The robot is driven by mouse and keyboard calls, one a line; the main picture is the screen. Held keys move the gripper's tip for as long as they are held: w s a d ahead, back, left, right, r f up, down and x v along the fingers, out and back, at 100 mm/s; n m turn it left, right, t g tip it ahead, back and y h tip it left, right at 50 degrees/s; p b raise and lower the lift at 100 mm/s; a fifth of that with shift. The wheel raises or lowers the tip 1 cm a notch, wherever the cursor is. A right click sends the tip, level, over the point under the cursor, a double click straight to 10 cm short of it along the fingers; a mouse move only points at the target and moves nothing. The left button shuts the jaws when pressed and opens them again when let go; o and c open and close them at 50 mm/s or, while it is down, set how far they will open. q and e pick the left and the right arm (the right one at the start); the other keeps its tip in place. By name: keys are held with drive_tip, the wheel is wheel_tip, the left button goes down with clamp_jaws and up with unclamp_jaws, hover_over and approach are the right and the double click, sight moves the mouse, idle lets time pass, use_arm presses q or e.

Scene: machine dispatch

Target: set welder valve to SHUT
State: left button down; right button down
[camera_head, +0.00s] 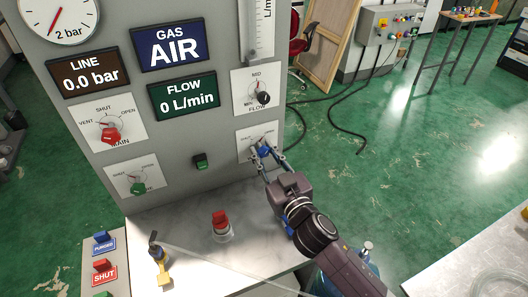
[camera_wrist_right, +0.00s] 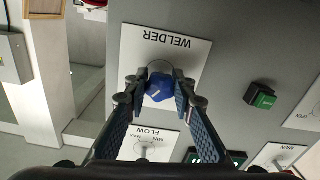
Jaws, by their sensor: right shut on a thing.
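The welder valve is a blue knob (camera_wrist_right: 159,87) on a white plate (camera_wrist_right: 190,58) lettered WELDER, upside down in the right wrist view. In the head view the blue knob (camera_head: 265,152) is at the lower right of the grey panel, and its plate (camera_head: 245,143) is partly covered by my fingers. My right gripper (camera_head: 262,156) reaches the knob from the front. Its two fingers stand on either side of the knob, shut on it; the gripper also fills the wrist view (camera_wrist_right: 159,92). The knob's exact setting is hard to read. My left gripper is not in view.
Nearby are the black FLOW knob (camera_head: 263,98), the red MAIN knob (camera_head: 111,136), a green knob (camera_head: 138,188) and a green switch (camera_head: 201,161). The ledge below holds a red button (camera_head: 220,220) and a black-and-yellow tool (camera_head: 159,262). Displays read AIR, 0.0 bar and 0 L/min.

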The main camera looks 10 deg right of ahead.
drive_tip(key=n+p, duration=0.1)
drive_tip(key=n, duration=0.3)
drive_tip(key=shift+r, duration=0.1)
drive_tip(key=n, duration=0.4)
drive_tip(key=shift+p, duration=0.35)
drive_tip(key=n+p, duration=0.1)
drive_tip(key=n, duration=0.3)
drive_tip(key=shift+n, duration=0.3)
drive_tip(key=shift+n+p, duration=0.3)
drive_tip(key=shift+n, duration=1.6)
drive_tip(key=c, duration=1.6)
unclamp_jaws()
drive_tip(key=shift+s+d, duration=0.1)
drive_tip(key=shift+s, duration=0.05)
drive_tip(key=s+d, duration=0.2)
drive_tip(key=s, duration=0.9)
drive_tip(key=shift+s, duration=0.3)
drive_tip(key=shift+d, duration=0.1)
